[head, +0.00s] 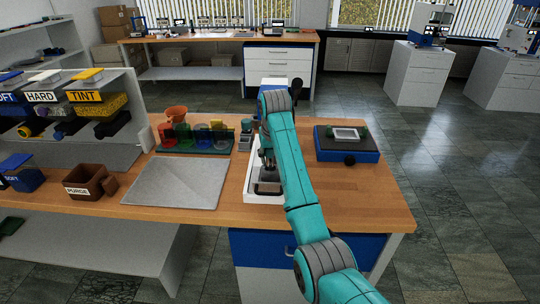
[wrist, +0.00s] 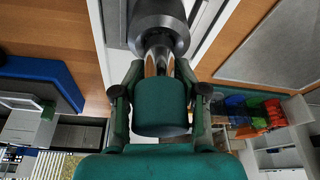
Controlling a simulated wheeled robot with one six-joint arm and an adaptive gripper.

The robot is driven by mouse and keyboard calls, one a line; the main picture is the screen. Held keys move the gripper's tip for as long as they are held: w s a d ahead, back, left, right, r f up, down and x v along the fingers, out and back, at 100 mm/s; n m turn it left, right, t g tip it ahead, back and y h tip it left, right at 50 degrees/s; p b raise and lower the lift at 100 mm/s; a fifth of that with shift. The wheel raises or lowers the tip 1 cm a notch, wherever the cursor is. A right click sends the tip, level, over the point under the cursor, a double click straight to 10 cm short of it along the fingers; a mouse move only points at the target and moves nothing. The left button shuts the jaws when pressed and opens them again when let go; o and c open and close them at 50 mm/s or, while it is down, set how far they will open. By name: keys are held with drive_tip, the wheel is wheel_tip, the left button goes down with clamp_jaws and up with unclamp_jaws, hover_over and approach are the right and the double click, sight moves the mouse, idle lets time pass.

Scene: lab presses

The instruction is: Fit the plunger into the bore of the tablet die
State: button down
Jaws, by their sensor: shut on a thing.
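In the wrist view my gripper (wrist: 160,68) has its fingers closed in around a shiny metal part, which I take to be the plunger (wrist: 160,28). Its wide dark-grey round body shows just beyond the fingertips. In the head view my gripper (head: 267,161) is low over the white tray, partly hidden by my arm. A dark-grey block (head: 268,188), probably the tablet die, sits in the tray below the gripper. The bore is not visible in either view. I cannot tell whether the plunger touches the die.
The white tray (head: 250,197) lies on the wooden table between a grey plate (head: 172,184) and a blue-based scale (head: 347,150). Coloured cups (head: 200,135) in a rack stand behind the plate. A brown PURGE box (head: 88,182) is at left. The table's right front is clear.

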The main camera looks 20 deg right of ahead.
drive_tip(key=shift+f, duration=0.9)
drive_tip(key=c, duration=0.5)
unclamp_jaws()
drive_tip(key=shift+c, duration=0.2)
drive_tip(key=shift+v, duration=3.65)
drive_tip(key=shift+s, duration=0.1)
